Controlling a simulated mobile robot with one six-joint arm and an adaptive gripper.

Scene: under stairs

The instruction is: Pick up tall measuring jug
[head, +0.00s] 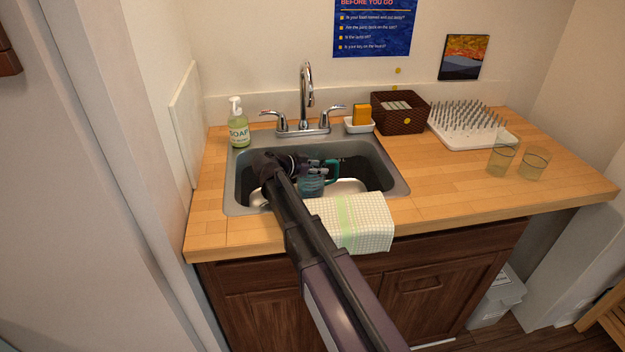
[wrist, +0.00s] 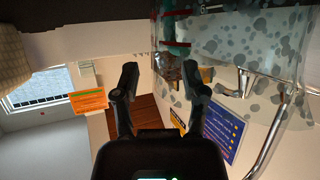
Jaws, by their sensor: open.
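The clear jug (head: 312,187) stands in the sink in the head view, with a teal handle on its upper right side. My arm hides part of it. My gripper (head: 325,166) is down in the sink beside the handle, at the jug's upper part. In the wrist view my gripper (wrist: 163,82) is open, its two fingers spread with nothing clearly between them. The teal handle (wrist: 171,38) shows just beyond the fingertips. A clear spotted surface to its right seems to be the jug's body, but I cannot be sure.
The sink (head: 399,190) has a faucet (head: 307,95) behind it and a checked towel (head: 365,222) over its front edge. A soap bottle (head: 238,124) stands left. A sponge holder (head: 359,125), brown basket (head: 398,123), drying rack (head: 478,138) and two glasses (head: 502,158) are right.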

